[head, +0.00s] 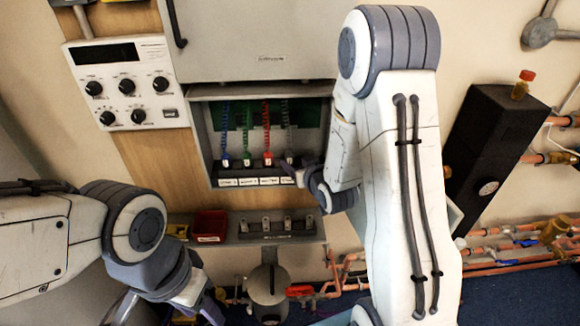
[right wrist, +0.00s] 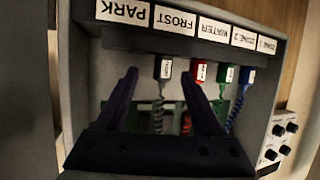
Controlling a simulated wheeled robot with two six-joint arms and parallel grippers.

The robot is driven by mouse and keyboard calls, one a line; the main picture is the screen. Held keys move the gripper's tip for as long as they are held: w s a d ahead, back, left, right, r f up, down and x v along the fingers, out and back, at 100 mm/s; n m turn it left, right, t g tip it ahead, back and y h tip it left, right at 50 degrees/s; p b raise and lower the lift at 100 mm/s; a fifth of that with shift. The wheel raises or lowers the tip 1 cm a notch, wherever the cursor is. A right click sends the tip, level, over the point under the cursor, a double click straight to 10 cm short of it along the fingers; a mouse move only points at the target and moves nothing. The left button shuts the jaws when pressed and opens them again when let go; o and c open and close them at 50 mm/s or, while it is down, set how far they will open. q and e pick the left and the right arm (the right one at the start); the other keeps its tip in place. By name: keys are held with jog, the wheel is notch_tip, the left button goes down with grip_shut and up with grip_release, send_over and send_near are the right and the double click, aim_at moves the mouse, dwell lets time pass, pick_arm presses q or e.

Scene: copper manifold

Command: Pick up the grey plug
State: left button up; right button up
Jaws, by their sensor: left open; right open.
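The grey plug (right wrist: 163,68) stands in the FROST position of the labelled strip, with a coiled grey cord. In the head view the grey plug (head: 289,159) is rightmost in the row of coloured plugs. My right gripper (right wrist: 160,75) is open, its two fingers apart and pointing at the strip. In the wrist picture the grey plug shows between the fingertips, nothing gripped; I cannot tell how much depth separates them. In the head view my right gripper (head: 304,174) is partly hidden by its arm. My left gripper (head: 170,308) is open, low at the left, cut by the bottom edge.
The red plug (right wrist: 198,72), green plug (right wrist: 227,74) and blue plug (right wrist: 247,76) stand close beside the grey one. The PARK label (right wrist: 122,11) marks a spot without a visible plug. The cabinet's side walls (head: 199,140) enclose the row. A red bin (head: 210,224) sits below.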

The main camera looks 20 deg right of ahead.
aim_at(291, 159)
jog(key=shift+w+a, duration=0.1)
jog(key=shift+w, duration=0.15)
jog(key=p+x, duration=0.2)
jog(key=x, duration=0.2)
jog(key=shift+w+a, duration=0.1)
jog(key=shift+a, duration=0.05)
jog(key=shift+w+f, duration=0.15)
jog(key=shift+w, duration=0.1)
grip_shut()
